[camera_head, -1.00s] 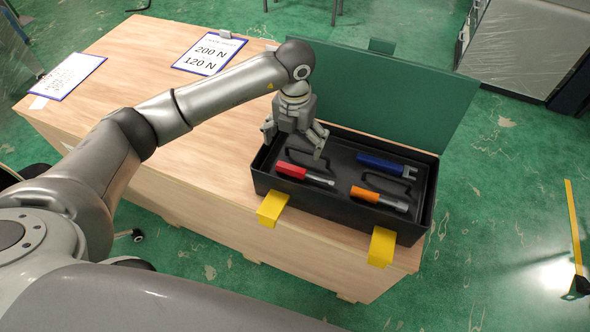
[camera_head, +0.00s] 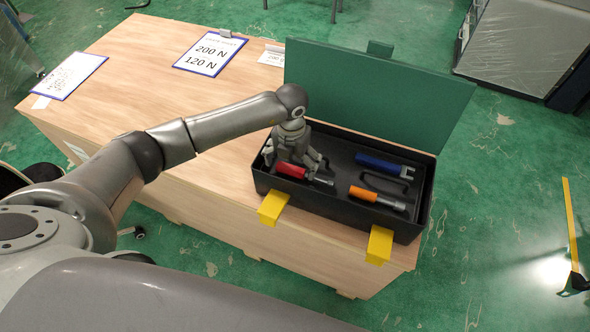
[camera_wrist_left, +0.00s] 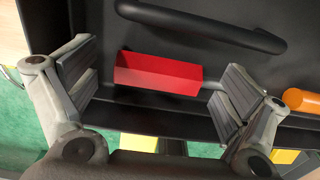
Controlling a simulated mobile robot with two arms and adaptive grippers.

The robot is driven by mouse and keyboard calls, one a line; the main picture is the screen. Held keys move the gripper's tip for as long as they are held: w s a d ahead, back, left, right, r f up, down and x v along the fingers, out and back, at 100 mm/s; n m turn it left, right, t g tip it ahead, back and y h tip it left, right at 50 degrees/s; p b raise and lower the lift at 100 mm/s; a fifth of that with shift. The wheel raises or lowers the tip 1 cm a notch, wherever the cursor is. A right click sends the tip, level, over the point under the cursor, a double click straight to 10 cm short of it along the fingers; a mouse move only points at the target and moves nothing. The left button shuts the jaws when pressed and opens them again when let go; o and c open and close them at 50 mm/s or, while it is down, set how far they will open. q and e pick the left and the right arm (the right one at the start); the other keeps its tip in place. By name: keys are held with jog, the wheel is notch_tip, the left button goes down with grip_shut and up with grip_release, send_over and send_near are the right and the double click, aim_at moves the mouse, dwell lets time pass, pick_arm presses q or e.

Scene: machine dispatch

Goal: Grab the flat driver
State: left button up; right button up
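A black toolbox (camera_head: 330,207) with its green lid open stands on the wooden crate. In it lie a red-handled tool (camera_head: 292,170), an orange-handled tool (camera_head: 364,194) and a blue tool with a forked end (camera_head: 385,164). The red and orange tools have grey shafts; their tip shapes are too small to tell. My left gripper (camera_head: 294,163) is open and points down into the box's left part. In the left wrist view the red handle (camera_wrist_left: 158,73) lies between the spread fingers, with a gap to each. My right gripper is not in view.
The raised green lid (camera_head: 375,90) stands along the box's far side. Yellow latches (camera_head: 272,208) stick out at the front. Clipboards (camera_head: 210,54) lie on the wooden crate top (camera_head: 140,75), whose left part is otherwise clear. The orange handle (camera_wrist_left: 302,100) shows right of my fingers.

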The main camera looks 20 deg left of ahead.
pick_arm(q)
jog(key=shift+s, duration=0.1)
jog(key=c, duration=1)
